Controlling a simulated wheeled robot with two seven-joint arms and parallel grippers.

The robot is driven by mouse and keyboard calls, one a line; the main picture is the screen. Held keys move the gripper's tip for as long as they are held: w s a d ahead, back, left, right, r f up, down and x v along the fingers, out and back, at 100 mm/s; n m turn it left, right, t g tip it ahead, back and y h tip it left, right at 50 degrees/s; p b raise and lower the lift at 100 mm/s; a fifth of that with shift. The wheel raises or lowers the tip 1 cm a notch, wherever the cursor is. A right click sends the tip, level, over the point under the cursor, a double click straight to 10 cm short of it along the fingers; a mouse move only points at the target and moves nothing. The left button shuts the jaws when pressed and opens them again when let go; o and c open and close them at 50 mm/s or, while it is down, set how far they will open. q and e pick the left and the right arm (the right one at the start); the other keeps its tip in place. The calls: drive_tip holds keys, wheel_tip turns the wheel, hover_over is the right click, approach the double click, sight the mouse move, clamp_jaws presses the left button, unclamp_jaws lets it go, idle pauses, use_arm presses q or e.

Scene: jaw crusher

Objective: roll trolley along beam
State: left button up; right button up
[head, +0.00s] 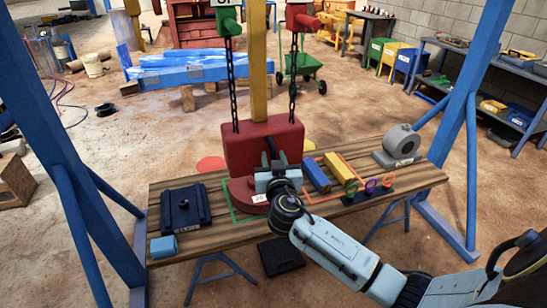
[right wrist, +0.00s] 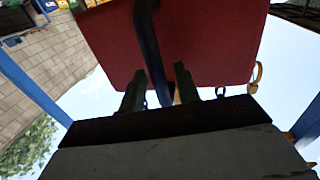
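Two trolley bodies show at the top edge of the head view, one green (head: 228,18) and one red (head: 300,20). A dark chain hangs from each to a red block (head: 250,148) low over the bench. The beam above is out of frame. My right gripper (head: 277,164) is in front of the block, at its dark handle. In the right wrist view, the fingers (right wrist: 158,88) stand apart with the dark handle (right wrist: 148,35) between them; gaps seem to remain on both sides. The red block (right wrist: 210,40) fills the upper part there. My left gripper is not in view.
A wooden bench (head: 225,235) stands under the block, with a dark plate (head: 185,208), blue and yellow bars, coloured rings and a grey part (head: 400,145). Blue frame legs (head: 70,130) rise on both sides. A yellow upright (head: 258,70) stands between the chains.

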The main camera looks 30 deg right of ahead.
drive_tip(key=shift+w, duration=0.1)
drive_tip(key=shift+c, duration=0.4)
clamp_jaws()
drive_tip(key=shift+d, duration=0.15)
